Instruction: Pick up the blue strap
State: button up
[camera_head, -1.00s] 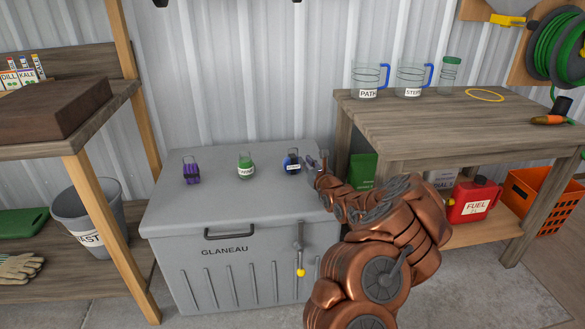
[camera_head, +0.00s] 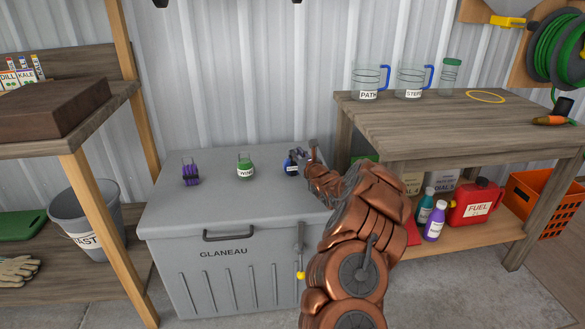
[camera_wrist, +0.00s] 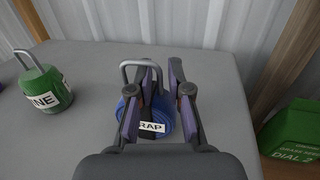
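The blue strap (camera_head: 290,169) is a blue coil with a black band, a white label and a grey metal loop. It stands near the right end of the grey chest's lid (camera_head: 215,190). In the wrist view the strap (camera_wrist: 160,111) lies below and between my fingers, with the label reading "RAP".
A green labelled item (camera_head: 245,166) and a purple one (camera_head: 191,173) stand left on the lid. A wooden workbench (camera_head: 440,120) is close on the right. A corrugated wall is behind. A green box (camera_wrist: 292,130) sits lower right.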

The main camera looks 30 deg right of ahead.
grip_shut()
dwell(0.6)
jog(key=shift+r, duration=0.55)
notch_tip(320, 180, up, 3)
jog(key=shift+r+p, duration=0.1)
jog(key=shift+p, duration=0.65)
jog(key=shift+s+f, duration=0.3)
jog(key=shift+s, duration=0.15)
jog(key=s+a+r+p, duration=0.1)
jog(key=s+a+p, duration=0.2)
jog(key=s, duration=1.1)
jog(key=shift+s+a+r, duration=0.2)
jog(key=shift+a, duration=0.5)
